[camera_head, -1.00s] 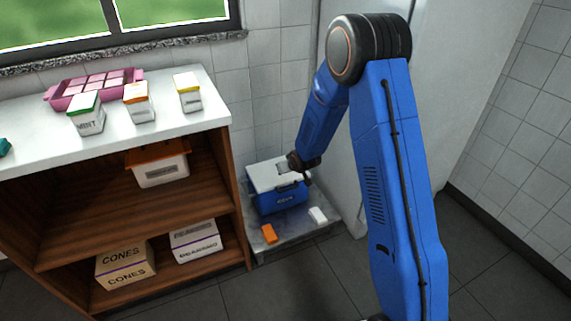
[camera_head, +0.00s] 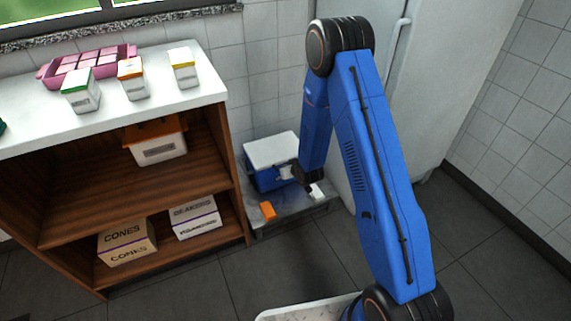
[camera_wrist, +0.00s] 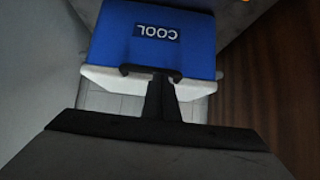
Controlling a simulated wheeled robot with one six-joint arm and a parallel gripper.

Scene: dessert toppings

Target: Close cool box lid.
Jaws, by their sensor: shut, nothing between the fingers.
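The cool box (camera_head: 262,181) is blue and stands on a low grey slab beside the shelf unit. Its white lid (camera_head: 270,149) lies flat across the top in the head view; I cannot tell whether it is fully seated. My gripper (camera_head: 308,184) is at the right front of the box, low and partly hidden by the arm. In the wrist view, the blue front (camera_wrist: 185,50) shows the word COOL upside down, with the white lid edge (camera_wrist: 98,78) below. My shut fingers (camera_wrist: 160,92) reach a dark bar at that edge; contact is unclear.
An orange block (camera_head: 268,211) and a white block (camera_head: 317,191) lie on the slab (camera_head: 290,209) before the box. The wooden shelf unit (camera_head: 225,160) is close on the left. A white cabinet (camera_head: 390,90) stands behind my arm. The floor in front is clear.

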